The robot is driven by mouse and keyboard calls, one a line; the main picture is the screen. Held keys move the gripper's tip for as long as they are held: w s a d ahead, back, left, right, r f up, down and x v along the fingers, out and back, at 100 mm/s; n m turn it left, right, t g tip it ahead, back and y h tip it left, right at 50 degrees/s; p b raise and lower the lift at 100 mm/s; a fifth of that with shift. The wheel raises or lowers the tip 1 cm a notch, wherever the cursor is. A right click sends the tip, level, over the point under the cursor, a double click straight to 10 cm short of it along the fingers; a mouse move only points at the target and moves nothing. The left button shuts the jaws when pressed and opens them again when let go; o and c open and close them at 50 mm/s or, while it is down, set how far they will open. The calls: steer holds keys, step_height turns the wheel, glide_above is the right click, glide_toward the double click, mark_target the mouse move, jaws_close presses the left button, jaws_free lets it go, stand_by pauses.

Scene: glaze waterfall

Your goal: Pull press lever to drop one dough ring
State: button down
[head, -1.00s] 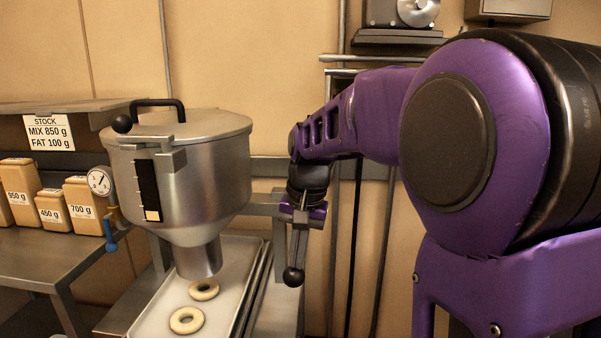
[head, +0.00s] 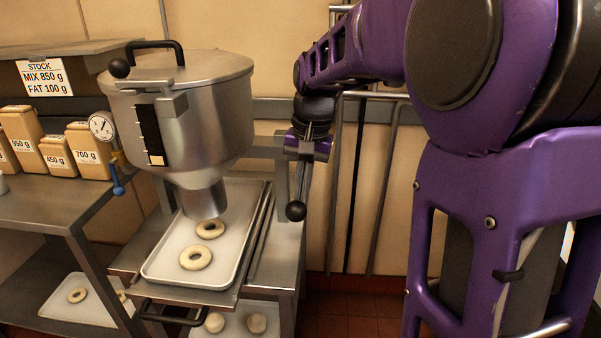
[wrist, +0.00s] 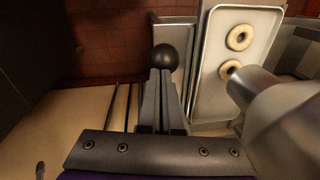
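The press (head: 195,115) is a steel hopper with a lid, a black handle and a spout over a tray (head: 160,270). Two pale dough rings lie on the tray: one ring (head: 196,258) in front, the other ring (head: 210,229) near the spout. The press lever hangs down right of the hopper and ends in a black ball knob (head: 296,211), also seen in the wrist view (wrist: 165,57). My gripper (head: 303,165) is at the lever above the knob. In the wrist view its fingers (wrist: 161,95) are close together around the rod, which they mostly hide.
A side table (head: 50,205) at left holds several labelled stock blocks (head: 94,150) below a stock sign (head: 44,85). A gauge (head: 101,126) with a blue-handled valve (head: 118,190) hangs between table and hopper. More dough pieces lie on lower trays (head: 66,300).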

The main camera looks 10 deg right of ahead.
steer(key=s+r+p, duration=0.1)
steer(key=s+r, duration=0.3)
steer(key=r, duration=0.7)
steer(key=shift+s+p, duration=0.15)
steer(key=shift+p, duration=0.25)
